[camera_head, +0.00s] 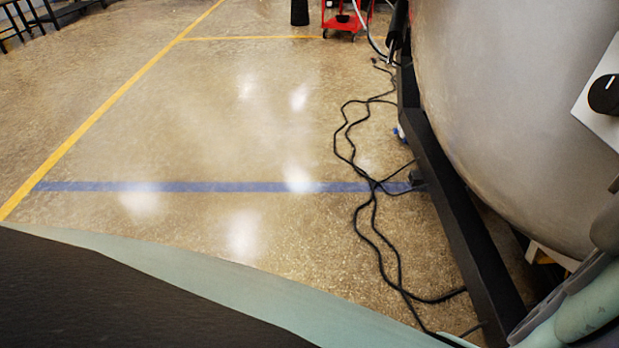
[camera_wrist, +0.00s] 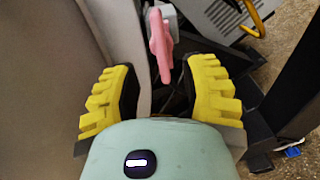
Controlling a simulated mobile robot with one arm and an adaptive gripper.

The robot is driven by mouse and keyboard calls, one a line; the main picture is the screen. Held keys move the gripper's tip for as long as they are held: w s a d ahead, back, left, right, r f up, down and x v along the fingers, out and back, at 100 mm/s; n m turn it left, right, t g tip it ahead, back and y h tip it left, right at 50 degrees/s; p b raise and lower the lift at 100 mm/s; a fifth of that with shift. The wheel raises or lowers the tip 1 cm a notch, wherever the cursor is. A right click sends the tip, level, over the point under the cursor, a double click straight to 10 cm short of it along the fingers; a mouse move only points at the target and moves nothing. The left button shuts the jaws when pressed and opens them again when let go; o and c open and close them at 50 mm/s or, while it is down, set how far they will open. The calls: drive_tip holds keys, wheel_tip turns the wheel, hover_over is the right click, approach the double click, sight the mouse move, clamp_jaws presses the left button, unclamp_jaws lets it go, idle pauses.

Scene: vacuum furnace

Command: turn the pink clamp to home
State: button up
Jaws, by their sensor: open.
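The pink clamp (camera_wrist: 160,45) shows at the top middle of the wrist view, beside the rim of the grey furnace body (camera_wrist: 128,50). It has a long bar with a narrower end pointing toward my gripper. My gripper (camera_wrist: 160,82) has two yellow ridged fingers, spread wide apart. The clamp's near end lies between and just beyond the fingertips, and no contact shows. The head view shows the big grey furnace vessel (camera_head: 520,110) at right, but neither clamp nor gripper fingers.
A black frame beam (camera_head: 450,210) runs along the furnace base. Black cables (camera_head: 370,190) lie on the floor beside it. A red cart (camera_head: 345,18) stands at the back. A yellow handle (camera_wrist: 252,20) shows in the wrist view.

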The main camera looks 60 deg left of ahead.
drive_tip(key=shift+b+x, duration=0.3)
drive_tip(key=shift+x, duration=3.2)
drive_tip(key=shift+o, duration=0.3)
drive_tip(key=shift+s, duration=0.1)
clamp_jaws()
